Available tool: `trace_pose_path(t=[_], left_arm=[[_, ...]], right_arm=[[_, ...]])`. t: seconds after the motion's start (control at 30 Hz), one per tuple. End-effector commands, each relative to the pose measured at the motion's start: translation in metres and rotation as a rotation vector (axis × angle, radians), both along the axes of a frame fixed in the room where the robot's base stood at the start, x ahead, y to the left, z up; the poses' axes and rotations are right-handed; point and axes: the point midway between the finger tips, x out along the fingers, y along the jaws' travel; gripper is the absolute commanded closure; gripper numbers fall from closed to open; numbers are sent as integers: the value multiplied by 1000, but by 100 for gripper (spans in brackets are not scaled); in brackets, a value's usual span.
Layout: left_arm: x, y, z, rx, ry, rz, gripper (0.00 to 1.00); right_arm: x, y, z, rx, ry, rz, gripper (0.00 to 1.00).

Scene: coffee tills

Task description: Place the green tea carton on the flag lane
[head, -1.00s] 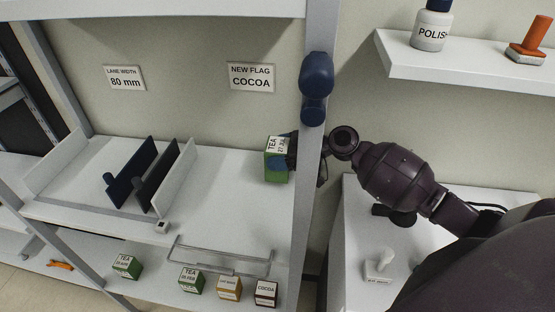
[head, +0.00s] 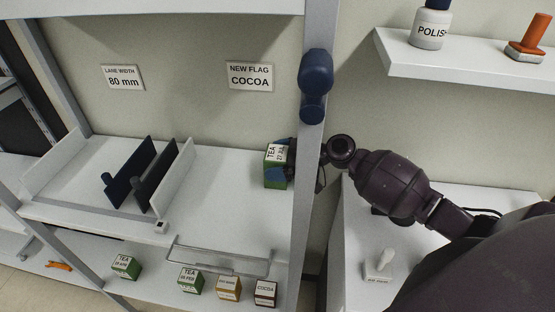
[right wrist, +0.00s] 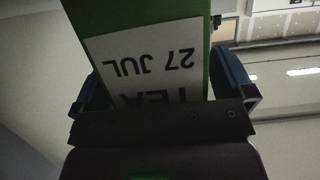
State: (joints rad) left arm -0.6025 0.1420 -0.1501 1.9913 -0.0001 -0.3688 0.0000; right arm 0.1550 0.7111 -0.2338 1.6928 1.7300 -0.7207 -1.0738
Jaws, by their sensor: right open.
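A green tea carton (head: 270,180) with a white label is upright at the right end of the main shelf (head: 230,208). Its underside appears to be at the shelf surface. My right gripper (head: 279,166) is open around it. In the right wrist view the carton (right wrist: 135,15) stands between the two blue fingers, its label reading TEA 27 JUL. I cannot tell whether the fingers touch it. A wall card (head: 250,77) reads NEW FLAG COCOA. Dark dividers (head: 152,180) form lanes on the left of this shelf. My left gripper is out of view.
A wire rail (head: 222,262) runs along the shelf's front right. On the lower shelf are a green tea carton (head: 125,268), another (head: 190,280), a brown-yellow carton (head: 228,289) and a cocoa carton (head: 265,294). The shelf middle is clear.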

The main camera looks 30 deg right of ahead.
Motion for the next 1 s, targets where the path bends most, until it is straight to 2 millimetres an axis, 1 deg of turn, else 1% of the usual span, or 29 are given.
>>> trace_pose_path(t=[0.13, 0.27, 0.43, 0.7, 0.83, 1.0], left_arm=[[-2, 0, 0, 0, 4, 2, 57], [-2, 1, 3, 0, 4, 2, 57], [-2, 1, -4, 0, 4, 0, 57], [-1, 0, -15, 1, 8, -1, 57], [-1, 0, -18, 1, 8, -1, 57], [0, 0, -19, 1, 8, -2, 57]], right_arm=[[0, 0, 1, 0, 0, 0, 0], [-1, -2, 4, -1, 0, -1, 0], [-18, -24, 8, -2, 2, -2, 0], [-48, -63, 24, -1, 2, -1, 0], [-59, -78, 30, -1, 2, -1, 0], [-67, -89, 36, 1, 1, -2, 0]])
